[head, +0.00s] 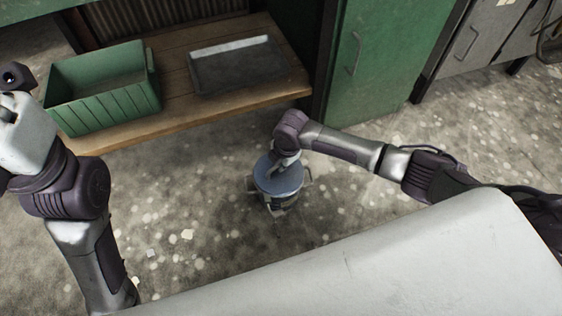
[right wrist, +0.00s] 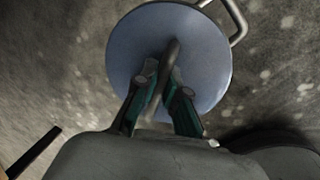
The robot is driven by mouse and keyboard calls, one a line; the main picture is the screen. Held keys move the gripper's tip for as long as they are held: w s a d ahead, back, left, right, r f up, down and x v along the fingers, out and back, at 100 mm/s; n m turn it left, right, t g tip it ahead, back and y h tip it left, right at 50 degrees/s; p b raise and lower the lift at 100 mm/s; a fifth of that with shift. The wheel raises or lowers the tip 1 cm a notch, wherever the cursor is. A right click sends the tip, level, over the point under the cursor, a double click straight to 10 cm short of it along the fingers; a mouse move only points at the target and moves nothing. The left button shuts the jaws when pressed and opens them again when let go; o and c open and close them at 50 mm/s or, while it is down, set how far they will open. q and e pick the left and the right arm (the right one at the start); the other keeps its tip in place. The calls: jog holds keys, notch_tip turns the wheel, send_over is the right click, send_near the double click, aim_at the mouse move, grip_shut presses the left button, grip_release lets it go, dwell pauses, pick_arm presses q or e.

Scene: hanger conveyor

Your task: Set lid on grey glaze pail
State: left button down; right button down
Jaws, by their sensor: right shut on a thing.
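The round blue-grey lid (head: 279,178) is over the top of the grey glaze pail (head: 285,203), which stands on the floor. From these views I cannot tell whether the lid is fully seated on the rim. My right gripper (head: 281,168) reaches down over the lid. In the right wrist view my right gripper (right wrist: 160,92) is shut on the dark bar handle of the lid (right wrist: 205,45). A metal handle of the pail (right wrist: 238,18) sticks out past the lid's edge. My left arm is at the left of the head view; its gripper fingers do not show.
A wooden bench (head: 215,100) at the back holds a green ribbed crate (head: 105,105) and a dark shallow tray (head: 240,85). A green cabinet (head: 375,60) and grey cabinets (head: 485,45) stand behind. The speckled floor around the pail is clear.

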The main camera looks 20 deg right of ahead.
aim_at(286, 175)
jog(key=shift+f, duration=0.1)
dwell(0.6)
jog(key=c, duration=1.5)
grip_release()
jog(key=o, duration=0.6)
jog(key=r, duration=0.4)
jog(key=s+r, duration=0.1)
jog(key=r, duration=0.2)
jog(key=s+d+r, duration=0.1)
jog(key=r, duration=0.3)
jog(key=shift+s+r, duration=0.1)
jog(key=shift+r, duration=0.25)
